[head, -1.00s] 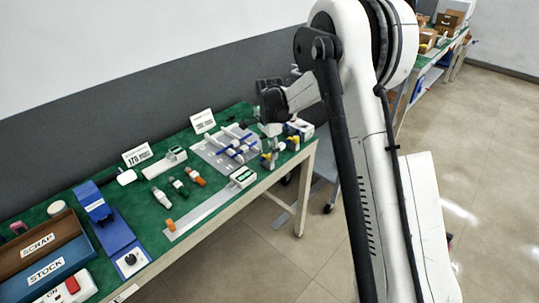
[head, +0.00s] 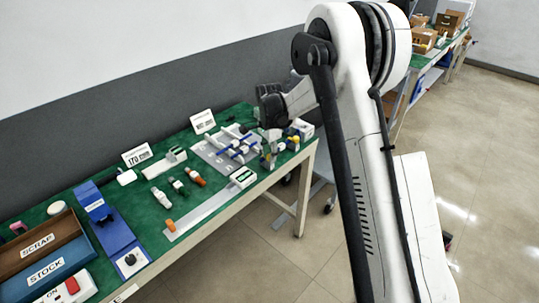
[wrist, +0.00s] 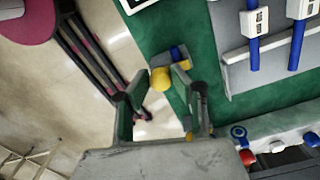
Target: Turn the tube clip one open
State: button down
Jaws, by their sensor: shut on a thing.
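A small blue-and-yellow clip (wrist: 179,54) shows in the wrist view on the green mat, near its edge. I take it for tube clip one, but no label on it can be read. Its rounded yellow knob (wrist: 160,80) is between the tips of my gripper (wrist: 158,82), which is shut on it with the fingers spread to its width. In the head view my gripper (head: 271,150) points down at the right end of the bench, and it partly hides the yellow parts there. Whether the clip is open or closed cannot be told.
A grey plate with blue-and-white tubes (head: 232,150) stands just left of my gripper. Another blue-and-yellow piece (head: 292,142) and a white box (head: 303,129) are close on the right. Several small canisters (head: 178,186) lie further left.

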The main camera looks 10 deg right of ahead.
jog(key=shift+n, duration=0.3)
jog(key=n+b, duration=0.2)
jog(key=n, duration=0.1)
jog(key=shift+f+b, duration=0.1)
jog(key=shift+b, duration=0.2)
jog(key=n+b, duration=0.2)
jog(key=n, duration=0.3)
jog(key=shift+s+d+n, duration=0.1)
jog(key=shift+n, duration=0.3)
jog(key=n+b, duration=0.1)
jog(key=n, duration=0.3)
jog(key=shift+n+b, duration=0.3)
jog(key=shift+d+n+b, duration=0.1)
jog(key=shift+n+b, duration=0.3)
jog(key=shift+n, duration=1.5)
jog(key=c, duration=1.5)
grip_release()
